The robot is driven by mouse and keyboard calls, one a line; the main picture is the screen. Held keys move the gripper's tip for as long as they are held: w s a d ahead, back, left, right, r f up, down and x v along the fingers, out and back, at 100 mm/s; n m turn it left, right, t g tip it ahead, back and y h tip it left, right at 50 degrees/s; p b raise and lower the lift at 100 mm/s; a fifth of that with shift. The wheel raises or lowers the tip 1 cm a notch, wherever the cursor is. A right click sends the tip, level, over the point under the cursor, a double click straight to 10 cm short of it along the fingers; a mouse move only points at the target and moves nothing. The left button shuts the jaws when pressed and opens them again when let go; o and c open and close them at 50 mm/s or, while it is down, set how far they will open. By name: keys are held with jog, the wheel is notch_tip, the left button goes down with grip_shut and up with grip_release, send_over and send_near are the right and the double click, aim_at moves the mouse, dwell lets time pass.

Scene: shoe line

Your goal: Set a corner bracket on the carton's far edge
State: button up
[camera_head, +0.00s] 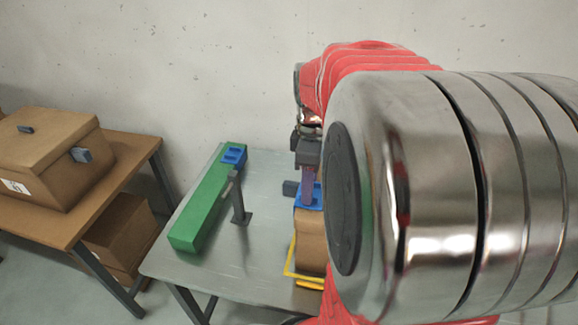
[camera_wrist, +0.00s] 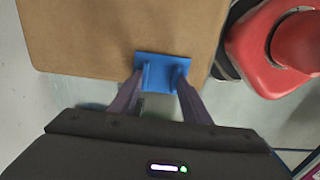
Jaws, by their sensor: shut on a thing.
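The brown carton (camera_head: 311,242) stands on the grey table, partly hidden behind my arm. Its top also fills the upper left of the wrist view (camera_wrist: 95,35). A blue corner bracket (camera_head: 311,199) is at the top of the carton, at its far end in the head view. In the wrist view the bracket (camera_wrist: 162,62) lies across the carton's edge, between my two fingers. My gripper (camera_head: 307,187) points down and is shut on the bracket; its fingers show in the wrist view (camera_wrist: 161,80). Whether the bracket fully touches the carton I cannot tell.
A green block (camera_head: 205,212) with blue pieces (camera_head: 234,156) at its far end lies on the table (camera_head: 180,262). A dark post (camera_head: 238,205) stands beside it. A yellow frame (camera_head: 290,262) borders the carton. Other cartons (camera_head: 55,165) are on a brown table at left.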

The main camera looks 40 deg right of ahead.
jog(key=o, duration=1.1)
jog(key=shift+o, duration=0.6)
jog(key=o, duration=0.3)
jog(key=shift+o, duration=0.2)
jog(key=shift+r, duration=0.1)
notch_tip(320, 180, up, 7)
dwell(0.6)
